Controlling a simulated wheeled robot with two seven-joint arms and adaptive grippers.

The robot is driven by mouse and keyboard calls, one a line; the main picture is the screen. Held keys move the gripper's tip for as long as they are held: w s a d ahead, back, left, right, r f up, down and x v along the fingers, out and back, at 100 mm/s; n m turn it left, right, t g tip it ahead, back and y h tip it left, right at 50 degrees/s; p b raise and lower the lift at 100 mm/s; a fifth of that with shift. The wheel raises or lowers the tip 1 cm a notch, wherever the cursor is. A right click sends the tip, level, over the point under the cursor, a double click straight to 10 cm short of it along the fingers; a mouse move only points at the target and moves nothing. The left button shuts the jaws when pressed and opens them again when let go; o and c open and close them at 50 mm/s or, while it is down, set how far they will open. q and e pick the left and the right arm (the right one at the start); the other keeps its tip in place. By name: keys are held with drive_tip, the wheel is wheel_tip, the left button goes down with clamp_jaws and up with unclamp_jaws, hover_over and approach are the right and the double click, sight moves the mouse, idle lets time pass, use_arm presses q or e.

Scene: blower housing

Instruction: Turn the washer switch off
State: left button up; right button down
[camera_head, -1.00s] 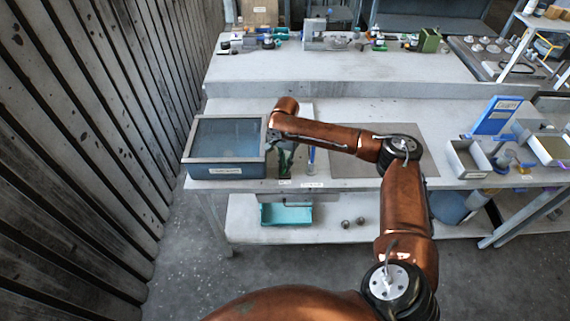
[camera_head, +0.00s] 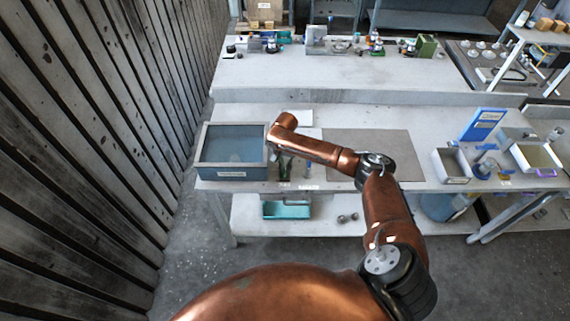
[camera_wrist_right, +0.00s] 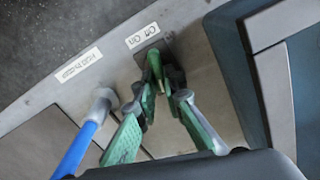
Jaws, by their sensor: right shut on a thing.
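The washer is a grey-blue open basin (camera_head: 205,160) at the left end of the workbench. Its side also shows at the right of the right wrist view (camera_wrist_right: 226,75). The switch sits on a small dark plate (camera_wrist_right: 148,47) by the bench's front edge, below an "Off On" label (camera_wrist_right: 142,35). My right gripper (camera_wrist_right: 154,62) reaches down to the switch, its green-padded fingertips together on the switch lever, which they mostly hide. In the head view my right gripper (camera_head: 285,168) is small, just right of the washer. My left gripper is not in view.
A blue-handled tool (camera_wrist_right: 80,146) stands close beside the gripper, by a second label (camera_wrist_right: 78,65). A grey mat (camera_head: 385,150) lies right of it. Bins (camera_head: 452,168) and a blue sign (camera_head: 482,124) stand farther right. A teal tray (camera_head: 286,211) is on the lower shelf.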

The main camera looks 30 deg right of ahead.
drive_tip(key=shift+w+a+r+n+p, duration=0.1)
drive_tip(key=shift+w+r+n+p, duration=0.2)
drive_tip(key=shift+n+p, duration=0.5)
drive_tip(key=shift+r+n+p, duration=0.1)
drive_tip(key=shift+n+p, duration=0.95)
drive_tip(key=shift+n, duration=0.05)
drive_tip(key=shift+w+a+n+p, duration=0.15)
drive_tip(key=shift+n+p, duration=0.5)
drive_tip(key=shift+n, duration=0.55)
drive_tip(key=shift+n+p, duration=0.45)
drive_tip(key=shift+n, duration=0.75)
drive_tip(key=c, duration=2.1)
unclamp_jaws()
drive_tip(key=shift+a+f, duration=0.1)
drive_tip(key=shift+f, duration=0.1)
drive_tip(key=shift+o, duration=0.4)
drive_tip(key=shift+f, duration=0.1)
drive_tip(key=shift+s, duration=0.2)
